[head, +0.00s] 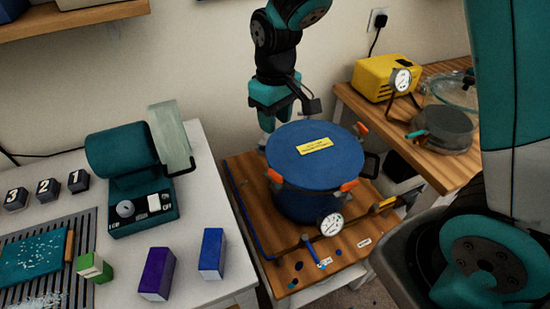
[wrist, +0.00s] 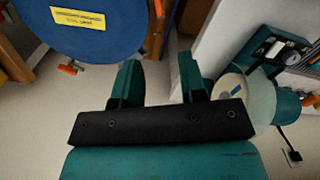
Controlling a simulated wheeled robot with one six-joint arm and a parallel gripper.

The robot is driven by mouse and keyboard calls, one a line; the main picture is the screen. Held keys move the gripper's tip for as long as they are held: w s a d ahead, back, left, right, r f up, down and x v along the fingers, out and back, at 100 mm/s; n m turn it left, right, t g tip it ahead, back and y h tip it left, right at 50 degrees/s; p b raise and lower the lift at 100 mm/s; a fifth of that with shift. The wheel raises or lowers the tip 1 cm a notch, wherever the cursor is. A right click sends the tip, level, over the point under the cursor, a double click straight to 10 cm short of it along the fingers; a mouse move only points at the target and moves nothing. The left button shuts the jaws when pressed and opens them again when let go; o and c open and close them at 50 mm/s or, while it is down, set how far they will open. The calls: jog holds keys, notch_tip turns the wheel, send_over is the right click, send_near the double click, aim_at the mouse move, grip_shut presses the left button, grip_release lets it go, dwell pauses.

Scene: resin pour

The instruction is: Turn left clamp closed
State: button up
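A pot with a blue lid (head: 305,160) and a yellow label stands on a wooden board; the lid also shows in the wrist view (wrist: 95,35). An orange clamp handle (head: 274,176) sits at the lid's left front rim. Other orange handles are at the right front (head: 349,185) and right back (head: 361,129). In the wrist view an orange handle (wrist: 69,69) sticks out from the rim; I cannot tell which clamp it is. My gripper (head: 268,123) hangs beside the lid's back left edge. In the wrist view its fingers (wrist: 160,75) are apart with nothing between them.
A pressure gauge (head: 330,224) and a blue valve handle (head: 310,249) are at the board's front. A teal machine (head: 125,165) stands on the white table to the left. A wooden bench (head: 425,165) with a yellow box (head: 385,78) is at right.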

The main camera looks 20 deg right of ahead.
aim_at(275, 173)
notch_tip(275, 173, down, 18)
jog(key=p, duration=0.3)
jog(key=shift+w+r, duration=0.15)
grip_shut()
